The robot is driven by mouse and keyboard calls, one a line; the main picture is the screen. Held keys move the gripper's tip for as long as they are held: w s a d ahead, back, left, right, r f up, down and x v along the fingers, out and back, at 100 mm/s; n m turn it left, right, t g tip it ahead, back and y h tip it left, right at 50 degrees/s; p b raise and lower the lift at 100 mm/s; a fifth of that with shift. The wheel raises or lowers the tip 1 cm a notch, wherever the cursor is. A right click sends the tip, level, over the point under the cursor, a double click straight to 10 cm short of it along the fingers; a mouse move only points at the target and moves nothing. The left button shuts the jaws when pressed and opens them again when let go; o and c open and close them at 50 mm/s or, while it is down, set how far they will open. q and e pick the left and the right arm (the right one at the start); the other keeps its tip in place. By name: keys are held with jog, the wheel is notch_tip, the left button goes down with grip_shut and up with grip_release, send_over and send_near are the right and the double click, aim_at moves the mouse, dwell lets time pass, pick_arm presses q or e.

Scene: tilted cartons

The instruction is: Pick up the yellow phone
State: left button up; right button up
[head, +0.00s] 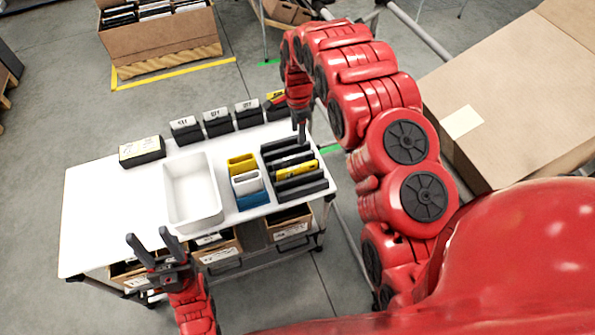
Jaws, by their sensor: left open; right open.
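A thin yellow item, apparently the yellow phone (298,169), lies in a slot of the black rack (302,187) on the right of the white table. Dark items fill the slots beside it. My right gripper (300,134) points down over the far end of the rack, beyond the phone in the picture and apart from it. It is open, though its finger gap is hard to see. My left gripper (150,238) is open and empty at the table's front edge, left of the white tray and far from the phone.
An empty white tray (170,198) stands mid-table. Beside it are yellow (242,158), white (247,183) and blue (253,200) holders. Several black labelled boxes (218,123) line the back edge. A large carton (520,95) stands at right. The table's left part is clear.

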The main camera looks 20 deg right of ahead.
jog(key=b, duration=0.6)
send_near(297, 167)
jog(key=shift+w+d+p, duration=0.2)
jog(key=shift+p, duration=0.35)
notch_tip(297, 167, down, 2)
jog(key=shift+f+p, duration=0.25)
jog(key=shift+p, duration=0.2)
jog(key=shift+f, duration=0.55)
jog(key=shift+a+f+p, duration=0.1)
jog(key=shift+f+p, duration=0.6)
jog(key=shift+f, duration=0.15)
jog(key=shift+a+f, duration=0.1)
jog(key=shift+f, duration=1.65)
